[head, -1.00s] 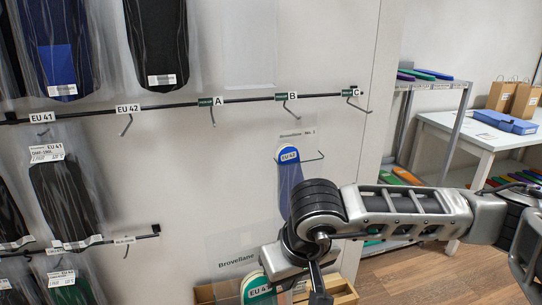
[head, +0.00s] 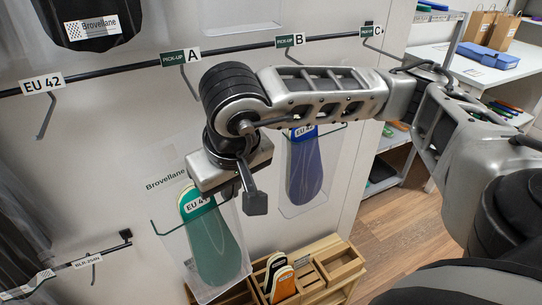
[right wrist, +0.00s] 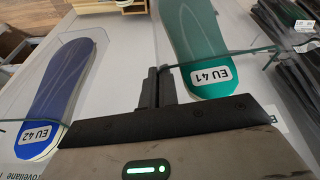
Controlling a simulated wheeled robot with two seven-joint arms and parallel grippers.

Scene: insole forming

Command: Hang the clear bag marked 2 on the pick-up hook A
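My right gripper (head: 254,200) is shut on a clear bag (head: 166,205) printed "Brovellane". A green insole (head: 218,253) is inside, and its label reads EU 41 in the right wrist view (right wrist: 210,75). The pinched top edge and the bag's number are hidden behind the gripper. The bag hangs in front of the wall, below the pick-up hook A (head: 197,85). The hook is bare and the bag is apart from it. The gripper's fingers (right wrist: 155,90) stand close together in the right wrist view. My left gripper is not in view.
Hook B (head: 302,68) and hook C (head: 385,50) share the rail. A clear bag with a blue EU 42 insole (head: 306,180) hangs below B, right of my gripper. A wooden crate (head: 340,262) with insoles stands below. Hook EU 42 (head: 46,115) is at left.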

